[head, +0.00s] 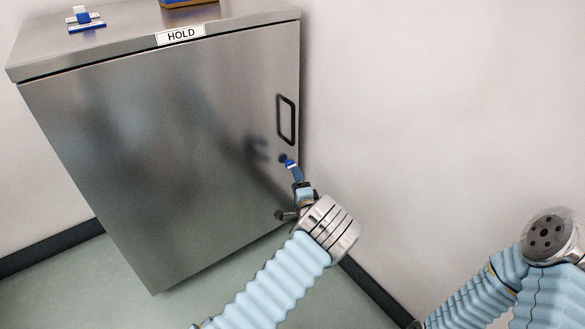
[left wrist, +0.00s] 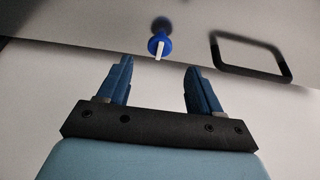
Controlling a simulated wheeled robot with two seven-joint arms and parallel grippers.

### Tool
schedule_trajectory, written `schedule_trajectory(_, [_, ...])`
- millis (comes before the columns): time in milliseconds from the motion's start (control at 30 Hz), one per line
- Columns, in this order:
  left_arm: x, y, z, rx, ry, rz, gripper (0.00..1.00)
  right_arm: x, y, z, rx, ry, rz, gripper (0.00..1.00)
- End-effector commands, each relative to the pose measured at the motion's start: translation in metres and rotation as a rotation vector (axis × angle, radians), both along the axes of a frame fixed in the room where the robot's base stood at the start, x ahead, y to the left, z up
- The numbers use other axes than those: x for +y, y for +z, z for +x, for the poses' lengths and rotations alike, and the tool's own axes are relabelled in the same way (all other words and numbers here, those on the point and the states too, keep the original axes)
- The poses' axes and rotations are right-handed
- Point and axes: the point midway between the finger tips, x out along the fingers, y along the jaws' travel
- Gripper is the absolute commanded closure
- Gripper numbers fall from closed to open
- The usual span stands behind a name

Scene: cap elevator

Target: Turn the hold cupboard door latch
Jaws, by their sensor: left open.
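The steel hold cupboard door (head: 150,150) is closed under the HOLD label. Its latch, a round blue knob with a white bar, shows in the left wrist view (left wrist: 160,44) just beyond the fingertips. In the head view the blue latch (head: 283,158) is small and sits below the door handle, partly crowded by my fingers. My left gripper (head: 293,170) is at the latch, coming from below right. In the left wrist view my left gripper (left wrist: 159,66) is open, its two blue fingers apart with nothing between them. I cannot tell whether they touch the latch. My right gripper is not in view.
A black loop handle (head: 286,120) stands out from the door above the latch; it also shows right of the fingers in the left wrist view (left wrist: 250,55). A blue and white item (head: 86,22) lies on the cupboard top. A pale wall (head: 440,100) is to the right.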

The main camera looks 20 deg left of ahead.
Motion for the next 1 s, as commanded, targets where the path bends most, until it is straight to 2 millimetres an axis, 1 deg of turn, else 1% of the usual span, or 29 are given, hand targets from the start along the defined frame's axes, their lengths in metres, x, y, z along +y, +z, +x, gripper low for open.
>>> schedule_trajectory(33, [0.007,-0.001,0.011,-0.001,0.002,0.0,0.35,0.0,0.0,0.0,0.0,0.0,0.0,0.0])
schedule_trajectory(100, [0.015,-0.001,0.024,-0.001,0.001,0.0,0.35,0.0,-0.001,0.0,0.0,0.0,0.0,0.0])
schedule_trajectory(200, [0.024,-0.001,0.041,0.0,0.001,0.0,0.35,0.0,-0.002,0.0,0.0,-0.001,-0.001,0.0])
schedule_trajectory(300, [0.031,-0.001,0.053,0.001,0.002,0.0,0.35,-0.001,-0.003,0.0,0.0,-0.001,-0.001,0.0])
schedule_trajectory(400, [0.035,-0.001,0.061,0.002,0.001,-0.001,0.35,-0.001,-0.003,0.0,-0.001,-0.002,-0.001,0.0])
schedule_trajectory(500, [0.037,-0.001,0.065,0.002,0.001,0.0,0.35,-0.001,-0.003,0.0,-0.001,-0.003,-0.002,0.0])
schedule_trajectory(733, [0.038,-0.001,0.065,0.003,0.001,-0.001,0.35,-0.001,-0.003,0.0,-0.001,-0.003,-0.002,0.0])
schedule_trajectory(767, [0.038,-0.001,0.065,0.003,0.001,-0.001,0.37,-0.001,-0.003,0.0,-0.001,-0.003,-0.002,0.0])
schedule_trajectory(1000, [0.037,-0.001,0.065,0.003,0.001,-0.001,0.73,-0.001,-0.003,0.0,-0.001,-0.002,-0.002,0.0])
